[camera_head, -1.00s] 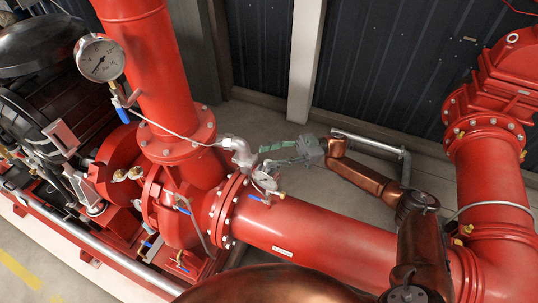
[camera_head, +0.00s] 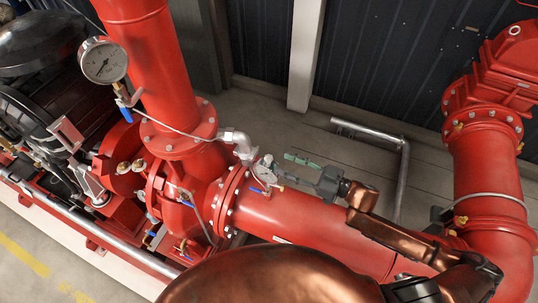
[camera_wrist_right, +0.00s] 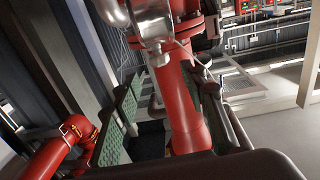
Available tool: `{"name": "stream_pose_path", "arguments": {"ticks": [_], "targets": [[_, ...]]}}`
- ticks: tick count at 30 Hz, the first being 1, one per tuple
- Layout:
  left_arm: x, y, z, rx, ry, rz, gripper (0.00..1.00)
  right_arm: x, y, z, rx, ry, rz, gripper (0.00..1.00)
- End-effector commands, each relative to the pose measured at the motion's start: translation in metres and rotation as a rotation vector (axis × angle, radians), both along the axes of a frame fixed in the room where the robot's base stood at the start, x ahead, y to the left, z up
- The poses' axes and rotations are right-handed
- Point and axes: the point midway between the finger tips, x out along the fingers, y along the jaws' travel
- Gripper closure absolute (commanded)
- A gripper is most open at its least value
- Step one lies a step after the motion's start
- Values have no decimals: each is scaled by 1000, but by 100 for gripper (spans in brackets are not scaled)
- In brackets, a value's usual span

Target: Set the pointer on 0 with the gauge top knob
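A small silver gauge (camera_head: 265,173) stands beside the flange on the red horizontal pipe in the head view. Its face, pointer and top knob are too small to make out. A larger white-faced gauge (camera_head: 103,62) is at the upper left, with a dark pointer slanting across its dial; the numbers are unreadable. My right gripper (camera_head: 293,168) is just right of the small gauge, with green finger pads. In the right wrist view its fingers (camera_wrist_right: 160,85) are wide apart with nothing gripped; silver metalwork (camera_wrist_right: 150,22) shows beyond the tips. My left gripper is out of view.
The red horizontal pipe (camera_head: 325,232) runs below my right gripper. A silver elbow fitting (camera_head: 240,145) is left of the small gauge. A grey bent pipe (camera_head: 385,140) stands behind my arm. Open floor (camera_head: 285,120) lies toward the wall.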

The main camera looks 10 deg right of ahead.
Motion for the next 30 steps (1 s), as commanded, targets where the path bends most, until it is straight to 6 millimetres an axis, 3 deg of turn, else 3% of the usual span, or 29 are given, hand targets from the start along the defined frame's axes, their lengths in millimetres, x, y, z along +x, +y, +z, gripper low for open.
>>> {"name": "stream_pose_path", "arguments": {"ticks": [13, 25, 30], "targets": [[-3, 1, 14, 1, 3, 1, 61, 39, 51, 2, 3, -3, 2, 61], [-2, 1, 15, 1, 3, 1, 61, 44, 58, 0, 1, -1, 1, 61], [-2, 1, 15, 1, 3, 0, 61, 44, 57, 0, 1, -1, 1, 72]]}}
